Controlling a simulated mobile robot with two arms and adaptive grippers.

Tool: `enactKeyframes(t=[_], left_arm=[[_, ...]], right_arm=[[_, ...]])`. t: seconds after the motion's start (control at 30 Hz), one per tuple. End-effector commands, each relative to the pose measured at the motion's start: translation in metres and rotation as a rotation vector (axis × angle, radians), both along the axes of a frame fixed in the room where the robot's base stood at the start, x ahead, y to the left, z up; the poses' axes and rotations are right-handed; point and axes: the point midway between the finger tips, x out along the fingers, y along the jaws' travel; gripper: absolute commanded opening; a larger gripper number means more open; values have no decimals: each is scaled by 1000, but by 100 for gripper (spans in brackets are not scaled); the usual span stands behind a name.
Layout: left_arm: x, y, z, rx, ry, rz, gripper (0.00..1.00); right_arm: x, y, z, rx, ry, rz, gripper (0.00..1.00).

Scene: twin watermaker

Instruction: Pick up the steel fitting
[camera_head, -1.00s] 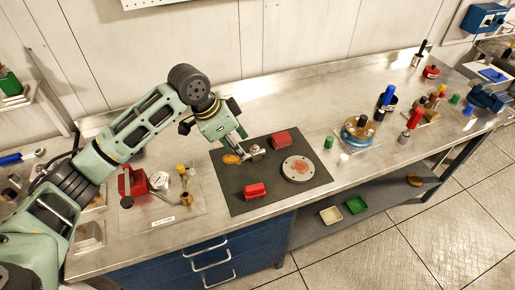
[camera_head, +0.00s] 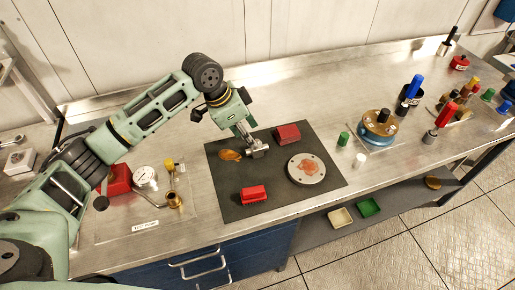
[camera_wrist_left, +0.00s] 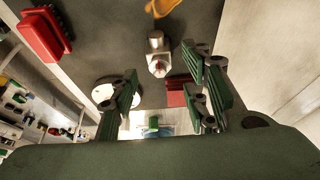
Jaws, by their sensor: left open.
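The steel fitting (camera_head: 259,150) is a small metallic piece on the dark grey mat (camera_head: 232,205), right of an orange-brown patch (camera_head: 229,155). In the left wrist view the fitting (camera_wrist_left: 157,52) is a silver cylinder with a wider block-like end. My left gripper (camera_head: 250,143) is just above and beside the fitting. In the left wrist view its two green-padded fingers are spread (camera_wrist_left: 163,88), with the fitting in line with the gap between them. No contact can be made out. My right gripper is not in view.
On the mat are a red brush-like block (camera_head: 254,194), a darker red block (camera_head: 287,133) and a round flanged disc (camera_head: 306,169). A gauge (camera_head: 145,177) and brass fitting (camera_head: 175,200) stand at left. A blue-based valve unit (camera_head: 378,130) stands right. The bench behind the mat is clear.

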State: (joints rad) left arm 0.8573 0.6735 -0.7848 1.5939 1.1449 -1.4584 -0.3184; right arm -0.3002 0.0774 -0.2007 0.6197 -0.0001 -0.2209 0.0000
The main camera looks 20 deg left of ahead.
Motion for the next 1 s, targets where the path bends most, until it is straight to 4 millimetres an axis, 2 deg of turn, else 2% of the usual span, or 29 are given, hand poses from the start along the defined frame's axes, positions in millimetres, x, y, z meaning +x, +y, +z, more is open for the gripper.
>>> enactKeyframes(t=[0.2,0.33,0.63,1.0], left_arm=[[-2,-6,-28,1,6,2,43],[2,-11,-44,1,3,1,43],[3,-13,-52,2,-1,1,43],[3,-13,-52,2,1,0,11]], right_arm=[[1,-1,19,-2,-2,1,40],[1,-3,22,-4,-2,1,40],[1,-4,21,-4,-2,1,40],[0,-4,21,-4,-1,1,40]])
